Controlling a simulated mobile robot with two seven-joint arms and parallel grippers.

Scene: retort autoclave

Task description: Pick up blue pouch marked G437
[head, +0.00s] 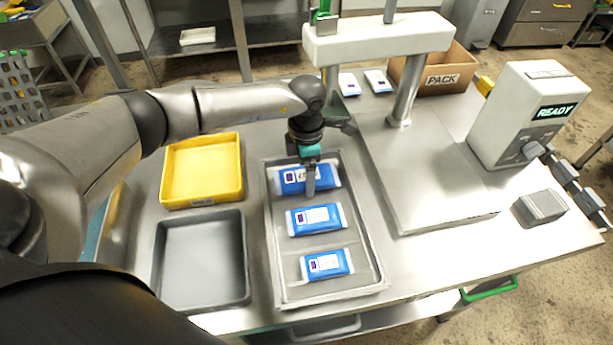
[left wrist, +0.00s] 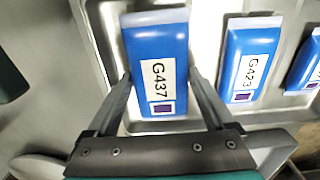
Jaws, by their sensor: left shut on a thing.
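The blue pouch marked G437 (left wrist: 156,62) is between the fingers of my left gripper (left wrist: 158,90) in the left wrist view, its label readable. In the head view this pouch (head: 290,181) is at the far end of a grey metal tray (head: 284,292), with my left gripper (head: 311,188) coming down over it from above and hiding part of it. The gripper is shut on the pouch. A blue pouch marked G423 (left wrist: 247,62) lies beside it, and it is the middle pouch (head: 315,219) in the head view. A third blue pouch (head: 326,264) lies nearest.
A yellow bin (head: 238,166) and a grey bin (head: 203,303) stand left of the tray. A metal plate under a white-topped frame (head: 378,38) is to the right, with a READY control box (head: 525,115). A PACK carton (head: 440,75) and two white-and-blue packs (head: 349,85) stand behind.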

